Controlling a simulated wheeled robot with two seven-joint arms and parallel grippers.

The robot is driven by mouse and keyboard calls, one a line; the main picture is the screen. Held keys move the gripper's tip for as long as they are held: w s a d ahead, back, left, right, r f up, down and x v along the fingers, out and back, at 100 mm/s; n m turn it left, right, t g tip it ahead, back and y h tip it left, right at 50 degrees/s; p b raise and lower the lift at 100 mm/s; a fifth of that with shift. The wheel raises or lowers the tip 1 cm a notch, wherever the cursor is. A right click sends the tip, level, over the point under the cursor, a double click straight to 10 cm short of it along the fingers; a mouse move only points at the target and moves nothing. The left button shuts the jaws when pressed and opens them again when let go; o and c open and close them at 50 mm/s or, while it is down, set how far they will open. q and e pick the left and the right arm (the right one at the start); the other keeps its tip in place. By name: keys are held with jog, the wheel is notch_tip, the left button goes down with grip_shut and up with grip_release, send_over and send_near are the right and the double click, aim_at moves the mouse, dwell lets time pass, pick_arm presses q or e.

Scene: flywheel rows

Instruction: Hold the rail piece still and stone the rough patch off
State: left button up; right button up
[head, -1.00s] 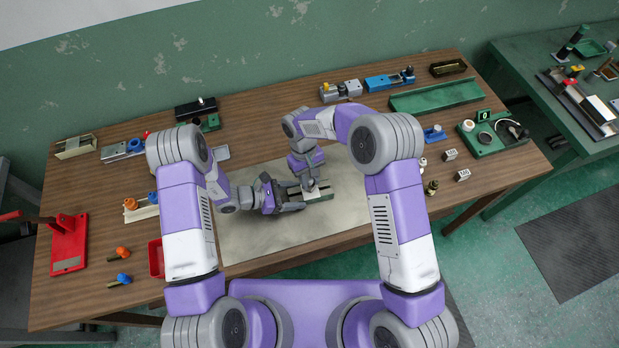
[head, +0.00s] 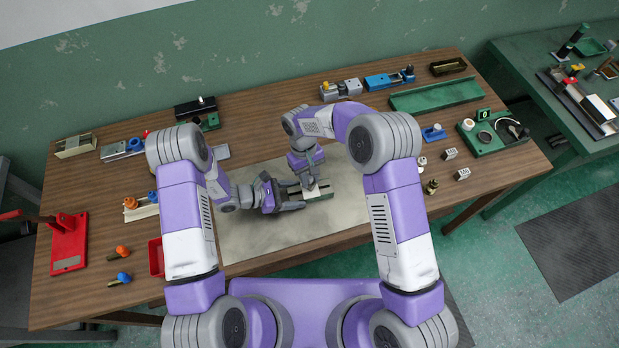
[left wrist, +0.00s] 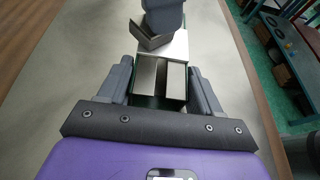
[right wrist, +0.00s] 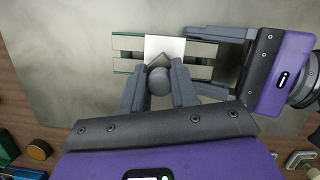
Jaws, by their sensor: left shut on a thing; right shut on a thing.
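The rail piece (head: 321,196), a green-sided block with bright parallel rails and a groove, lies on the pale mat. My left gripper (head: 287,197) is shut on its near end, with fingers along both sides, as the left wrist view (left wrist: 160,84) shows. A bright flat plate-like area (right wrist: 165,46) spans the rails mid-piece. My right gripper (right wrist: 157,82) is shut on a small dark stone (left wrist: 151,41) above this bright area. A round grey part shows between its fingers. Whether the stone touches the surface I cannot tell. The rough patch is not distinguishable.
The pale mat (head: 250,238) has free room around the piece. A red tray (head: 156,258) and a red press-like stand (head: 69,245) are at left. A long green tray (head: 436,94), a green fixture board (head: 494,136) and small marked blocks (head: 450,154) are at right.

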jog(key=shift+s, duration=0.8)
jog(key=shift+w+r, duration=0.1)
jog(key=shift+w, duration=0.3)
jog(key=shift+a, duration=0.4)
jog(key=shift+d, duration=0.85)
jog(key=shift+a, duration=0.4)
jog(key=shift+r, duration=3.55)
